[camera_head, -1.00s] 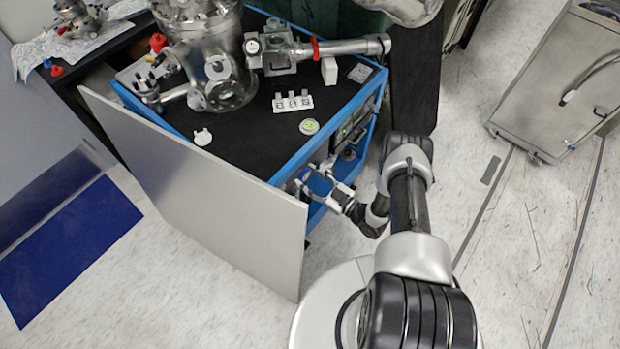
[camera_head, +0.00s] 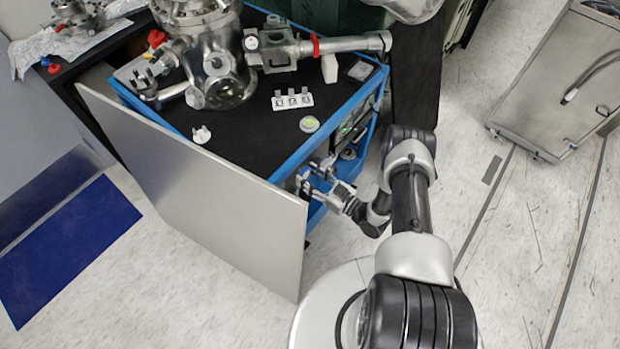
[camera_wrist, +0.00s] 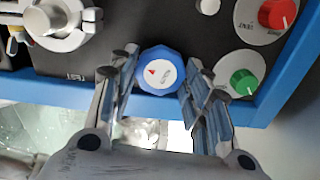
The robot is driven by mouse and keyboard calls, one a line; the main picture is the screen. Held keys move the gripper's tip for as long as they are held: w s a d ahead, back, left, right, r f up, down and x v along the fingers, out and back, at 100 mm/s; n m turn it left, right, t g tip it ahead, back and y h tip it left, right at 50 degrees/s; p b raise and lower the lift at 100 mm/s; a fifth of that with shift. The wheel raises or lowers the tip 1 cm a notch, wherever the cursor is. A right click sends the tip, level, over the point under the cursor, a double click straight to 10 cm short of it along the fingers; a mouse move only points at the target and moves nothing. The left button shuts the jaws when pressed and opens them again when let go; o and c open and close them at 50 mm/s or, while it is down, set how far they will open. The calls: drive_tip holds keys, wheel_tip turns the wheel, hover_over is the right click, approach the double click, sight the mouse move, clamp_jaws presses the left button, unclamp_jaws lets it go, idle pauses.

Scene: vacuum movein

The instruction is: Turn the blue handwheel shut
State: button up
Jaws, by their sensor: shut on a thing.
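The blue handwheel (camera_wrist: 161,84) is a faceted blue knob with a white centre face, a small red arrow mark and lettering. It sits near the edge of a dark panel, seen face-on in the wrist view. My gripper (camera_wrist: 160,62) has one finger on each side of the wheel and is shut on it, with the wheel near the fingertips. In the head view my gripper (camera_head: 315,175) reaches to the front right side of the blue-framed cart (camera_head: 360,105). There the fingers hide most of the wheel.
Red (camera_wrist: 277,14) and green (camera_wrist: 243,82) knobs sit right of the wheel in the wrist view. A silver clamp fitting (camera_wrist: 60,22) is at upper left. A large grey panel (camera_head: 200,190) stands close left of my gripper.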

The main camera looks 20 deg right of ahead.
drive_tip(key=m+b, duration=0.2)
drive_tip(key=m, duration=0.2)
drive_tip(key=shift+f+m, duration=0.15)
drive_tip(key=shift+m, duration=0.15)
drive_tip(key=m, duration=0.3)
drive_tip(key=shift+m+b, duration=0.3)
drive_tip(key=shift+m, duration=0.1)
drive_tip(key=m, duration=1.3)
drive_tip(key=shift+m, duration=0.3)
drive_tip(key=m, duration=0.9)
drive_tip(key=shift+m, duration=1.8)
